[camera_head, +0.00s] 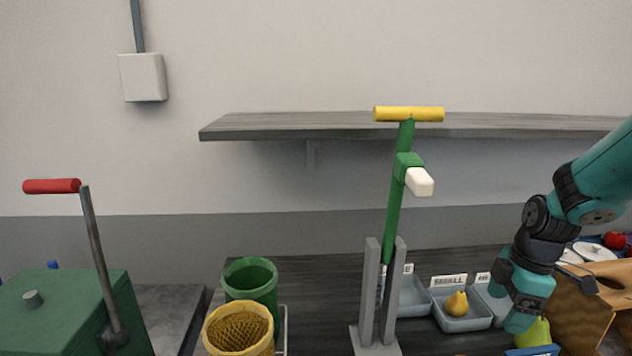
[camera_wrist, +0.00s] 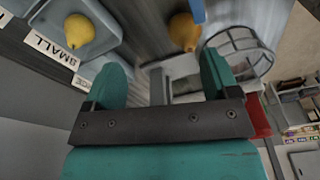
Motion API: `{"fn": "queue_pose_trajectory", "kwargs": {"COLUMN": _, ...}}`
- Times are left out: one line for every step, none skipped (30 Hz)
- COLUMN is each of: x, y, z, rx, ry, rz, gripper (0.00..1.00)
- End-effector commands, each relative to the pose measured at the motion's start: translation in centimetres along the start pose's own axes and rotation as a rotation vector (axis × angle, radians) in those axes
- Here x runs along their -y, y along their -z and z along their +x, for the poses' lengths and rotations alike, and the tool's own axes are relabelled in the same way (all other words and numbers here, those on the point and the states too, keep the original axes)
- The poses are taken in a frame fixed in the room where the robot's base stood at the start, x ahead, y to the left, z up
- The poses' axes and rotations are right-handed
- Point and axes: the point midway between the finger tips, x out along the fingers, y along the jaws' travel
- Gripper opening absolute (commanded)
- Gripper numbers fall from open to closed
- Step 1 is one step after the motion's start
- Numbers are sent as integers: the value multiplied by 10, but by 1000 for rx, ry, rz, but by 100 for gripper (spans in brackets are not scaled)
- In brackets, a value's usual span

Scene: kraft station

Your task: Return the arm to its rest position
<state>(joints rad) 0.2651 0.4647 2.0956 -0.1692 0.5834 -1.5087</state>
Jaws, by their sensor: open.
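My arm reaches in from the right edge in the head view, bent downward at the wrist. My gripper (camera_head: 522,312) hangs over the right part of the dark table, beside a yellow-green pear (camera_head: 538,332). In the wrist view my gripper (camera_wrist: 163,78) has its two teal fingers spread apart with nothing held between them. Beyond the fingers, one yellow pear (camera_wrist: 80,31) lies in a grey tray labelled SMALL, and an orange-yellow pear (camera_wrist: 184,32) lies near a blue edge.
A green lever press (camera_head: 393,220) with a yellow handle stands mid-table. Grey trays (camera_head: 476,322) lie right of it. A wooden box (camera_head: 585,310) is close to my gripper. Green (camera_head: 250,278) and yellow (camera_head: 240,330) bins stand left. A shelf (camera_head: 290,125) runs along the wall.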

Motion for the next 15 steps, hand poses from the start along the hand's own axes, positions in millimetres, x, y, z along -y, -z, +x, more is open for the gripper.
{"fn": "queue_pose_trajectory", "kwargs": {"x": 4, "y": 8, "z": -6, "rx": -5, "ry": -5, "rz": 14, "gripper": 81}}
{"fn": "queue_pose_trajectory", "kwargs": {"x": 6, "y": 13, "z": -8, "rx": -9, "ry": -5, "rz": 26, "gripper": 81}}
{"fn": "queue_pose_trajectory", "kwargs": {"x": 10, "y": 20, "z": -12, "rx": -15, "ry": -7, "rz": 41, "gripper": 81}}
{"fn": "queue_pose_trajectory", "kwargs": {"x": 13, "y": 25, "z": -15, "rx": -20, "ry": -6, "rz": 55, "gripper": 81}}
{"fn": "queue_pose_trajectory", "kwargs": {"x": 16, "y": 30, "z": -18, "rx": -24, "ry": -8, "rz": 69, "gripper": 81}}
{"fn": "queue_pose_trajectory", "kwargs": {"x": 22, "y": 38, "z": -23, "rx": -30, "ry": -8, "rz": 90, "gripper": 81}}
{"fn": "queue_pose_trajectory", "kwargs": {"x": 26, "y": 45, "z": -27, "rx": -36, "ry": -8, "rz": 107, "gripper": 81}}
{"fn": "queue_pose_trajectory", "kwargs": {"x": 31, "y": 52, "z": -31, "rx": -43, "ry": -7, "rz": 124, "gripper": 81}}
{"fn": "queue_pose_trajectory", "kwargs": {"x": 39, "y": 61, "z": -36, "rx": -52, "ry": -7, "rz": 151, "gripper": 81}}
{"fn": "queue_pose_trajectory", "kwargs": {"x": 45, "y": 68, "z": -41, "rx": -59, "ry": -7, "rz": 171, "gripper": 81}}
{"fn": "queue_pose_trajectory", "kwargs": {"x": 51, "y": 76, "z": -45, "rx": -67, "ry": -5, "rz": 193, "gripper": 81}}
{"fn": "queue_pose_trajectory", "kwargs": {"x": 61, "y": 86, "z": -51, "rx": -77, "ry": -3, "rz": 223, "gripper": 81}}
{"fn": "queue_pose_trajectory", "kwargs": {"x": 70, "y": 94, "z": -56, "rx": -84, "ry": 1, "rz": 248, "gripper": 81}}
{"fn": "queue_pose_trajectory", "kwargs": {"x": 79, "y": 102, "z": -61, "rx": -94, "ry": 6, "rz": 273, "gripper": 81}}
{"fn": "queue_pose_trajectory", "kwargs": {"x": 94, "y": 113, "z": -68, "rx": -105, "ry": 12, "rz": 310, "gripper": 81}}
